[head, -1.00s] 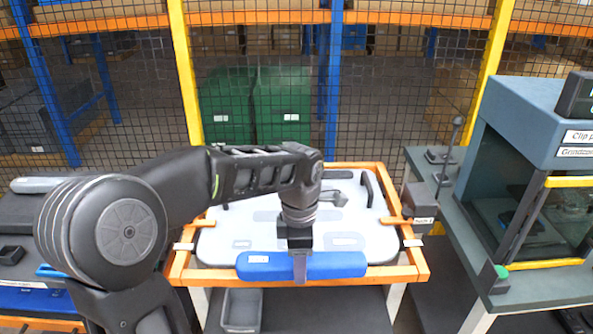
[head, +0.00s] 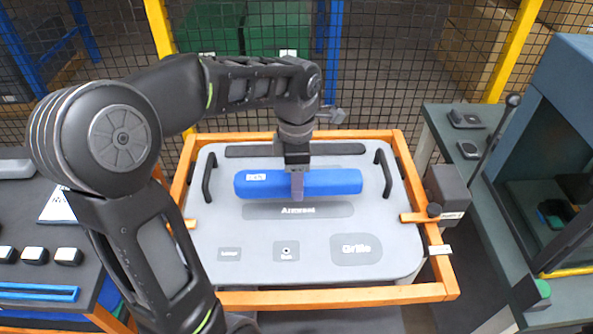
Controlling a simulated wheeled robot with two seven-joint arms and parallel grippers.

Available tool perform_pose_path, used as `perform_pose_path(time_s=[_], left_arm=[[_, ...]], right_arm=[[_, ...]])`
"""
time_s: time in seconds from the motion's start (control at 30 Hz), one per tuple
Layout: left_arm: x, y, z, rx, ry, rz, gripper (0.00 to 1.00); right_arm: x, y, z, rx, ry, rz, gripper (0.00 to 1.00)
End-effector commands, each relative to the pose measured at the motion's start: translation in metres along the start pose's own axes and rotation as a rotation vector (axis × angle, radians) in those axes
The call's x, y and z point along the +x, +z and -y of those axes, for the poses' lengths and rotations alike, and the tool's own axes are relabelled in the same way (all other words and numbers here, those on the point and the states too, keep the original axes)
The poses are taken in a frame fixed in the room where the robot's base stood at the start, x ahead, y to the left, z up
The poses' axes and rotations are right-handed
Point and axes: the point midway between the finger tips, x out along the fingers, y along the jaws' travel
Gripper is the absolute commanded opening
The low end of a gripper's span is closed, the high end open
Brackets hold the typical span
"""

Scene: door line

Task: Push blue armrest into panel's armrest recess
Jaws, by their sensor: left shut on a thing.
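The blue armrest (head: 335,182) is a long padded bar with a small white label at its left end. My left gripper (head: 297,190) is shut on its middle from above and holds it level, lengthwise across the panel. The light grey door panel (head: 205,245) lies in an orange frame. Its armrest recess (head: 265,210), a darker grey strip marked "Armrest", shows just in front of the bar. The armrest hides part of the panel behind that strip. I cannot tell whether the armrest touches the panel. My right gripper is not in view.
The panel also has recesses marked "Grille" (head: 356,249) and two smaller ones, and a black handle at each side. The orange frame (head: 330,298) surrounds it. A dark side bench stands left, and a grey-green bench with a cabinet (head: 560,130) stands right. Mesh fence closes the back.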

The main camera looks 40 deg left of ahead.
Motion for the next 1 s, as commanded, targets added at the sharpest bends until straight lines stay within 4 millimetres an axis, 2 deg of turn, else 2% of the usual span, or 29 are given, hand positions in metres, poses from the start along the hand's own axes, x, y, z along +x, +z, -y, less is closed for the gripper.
perform_pose_path(time_s=[0.27,0.7,1.0], left_arm=[[0.005,0.0,0.0,0.0,0.001,0.0,0.0],[0.046,-0.001,0.0,-0.001,-0.001,0.0,0.0],[0.058,0.0,0.0,0.0,0.001,0.001,0.0]], right_arm=[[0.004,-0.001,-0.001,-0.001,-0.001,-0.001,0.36],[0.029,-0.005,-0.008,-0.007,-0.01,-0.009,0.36],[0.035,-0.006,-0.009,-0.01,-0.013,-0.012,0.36]])
